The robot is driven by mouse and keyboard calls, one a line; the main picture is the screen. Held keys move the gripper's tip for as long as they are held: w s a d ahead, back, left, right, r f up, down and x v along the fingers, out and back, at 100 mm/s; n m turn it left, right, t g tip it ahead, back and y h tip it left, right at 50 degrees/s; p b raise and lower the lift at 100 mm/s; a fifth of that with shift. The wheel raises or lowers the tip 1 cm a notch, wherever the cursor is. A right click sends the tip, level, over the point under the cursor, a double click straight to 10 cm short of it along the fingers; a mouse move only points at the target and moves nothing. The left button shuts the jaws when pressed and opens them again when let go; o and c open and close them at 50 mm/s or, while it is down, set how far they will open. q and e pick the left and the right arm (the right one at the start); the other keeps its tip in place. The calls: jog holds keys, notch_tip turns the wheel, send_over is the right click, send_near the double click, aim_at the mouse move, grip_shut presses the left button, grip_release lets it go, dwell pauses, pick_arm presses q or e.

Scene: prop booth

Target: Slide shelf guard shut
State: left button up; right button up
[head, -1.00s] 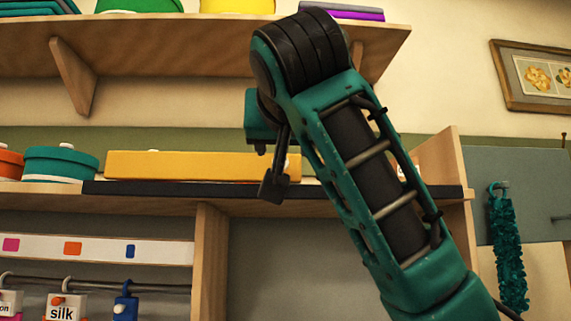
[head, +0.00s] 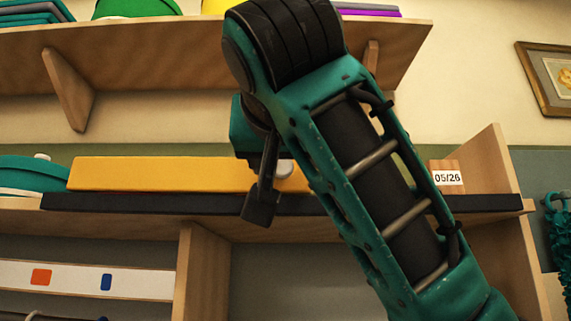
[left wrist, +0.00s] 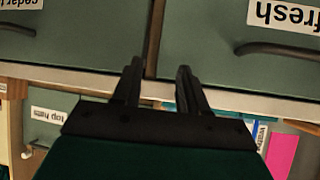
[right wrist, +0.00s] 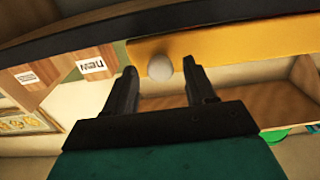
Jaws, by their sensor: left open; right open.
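The shelf guard, a long yellow panel (head: 160,174), stands behind a black rail (head: 130,202) along the shelf's front edge. Its pale round knob (head: 284,168) is near its right end, partly hidden by my right gripper in the head view. My right gripper (head: 262,205) is open and empty in front of the rail. In the right wrist view the knob (right wrist: 160,67) lies between the open fingertips (right wrist: 160,88), with the yellow panel (right wrist: 240,35) behind; contact cannot be told. My left gripper (left wrist: 159,78) is open and empty, facing grey-green drawer fronts.
Right of the guard, a wooden block (head: 447,173) labelled 05/26 stands near the shelf's end wall (head: 485,170). A green round box (head: 30,175) is at the left. An upper shelf (head: 160,70) overhangs. Drawers (left wrist: 75,45) with handles face the left wrist.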

jog(key=shift+s, duration=0.1)
jog(key=shift+c, duration=0.4)
grip_shut()
